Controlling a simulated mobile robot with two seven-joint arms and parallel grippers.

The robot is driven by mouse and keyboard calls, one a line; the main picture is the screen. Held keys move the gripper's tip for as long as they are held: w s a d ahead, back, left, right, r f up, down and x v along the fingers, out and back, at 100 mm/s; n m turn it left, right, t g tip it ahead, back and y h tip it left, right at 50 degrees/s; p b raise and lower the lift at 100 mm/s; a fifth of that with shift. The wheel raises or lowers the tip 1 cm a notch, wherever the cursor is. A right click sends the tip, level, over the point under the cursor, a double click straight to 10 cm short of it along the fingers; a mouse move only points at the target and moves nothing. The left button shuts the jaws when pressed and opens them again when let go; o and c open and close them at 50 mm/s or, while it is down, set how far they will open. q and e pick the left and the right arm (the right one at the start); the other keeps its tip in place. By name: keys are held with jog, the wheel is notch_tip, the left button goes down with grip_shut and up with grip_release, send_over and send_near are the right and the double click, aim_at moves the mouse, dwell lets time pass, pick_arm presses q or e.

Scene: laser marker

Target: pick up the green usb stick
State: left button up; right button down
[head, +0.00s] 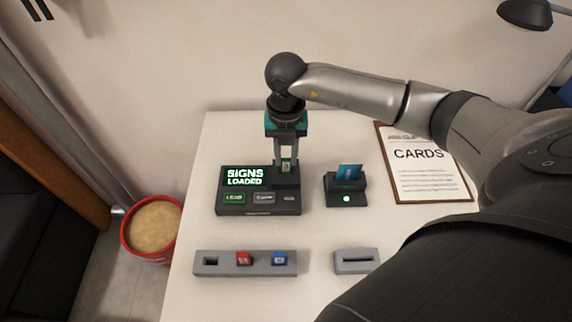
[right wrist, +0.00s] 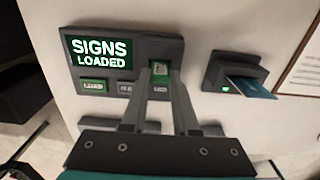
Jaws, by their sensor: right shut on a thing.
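The green usb stick (head: 287,166) stands upright at the right part of the black console (head: 258,210), at the back beside its screen. It also shows in the right wrist view (right wrist: 160,69). My right gripper (head: 286,160) points down from above and is shut on the stick. The stick's lower end is hidden, and it appears to sit in the console. The screen (head: 243,176) reads "SIGNS LOADED", and a green "LOAD" button (head: 234,198) is lit below it. My left gripper is out of view.
A grey holder (head: 222,269) in front has an empty slot at left, a red stick (head: 243,259) and a blue stick (head: 279,258). A card reader (head: 345,188) with a blue card, an empty slotted block (head: 356,262) and a "CARDS" clipboard (head: 419,165) lie to the right.

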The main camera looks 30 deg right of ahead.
aim_at(286, 159)
notch_tip(286, 159, up, 20)
jog(key=p, duration=0.3)
dwell(0.3)
jog(key=shift+p, duration=0.35)
jog(key=s+a+p, duration=0.3)
jog(key=s+a, duration=0.1)
jog(key=a, duration=0.8)
jog(key=shift+s, duration=0.35)
jog(key=shift+a, duration=0.1)
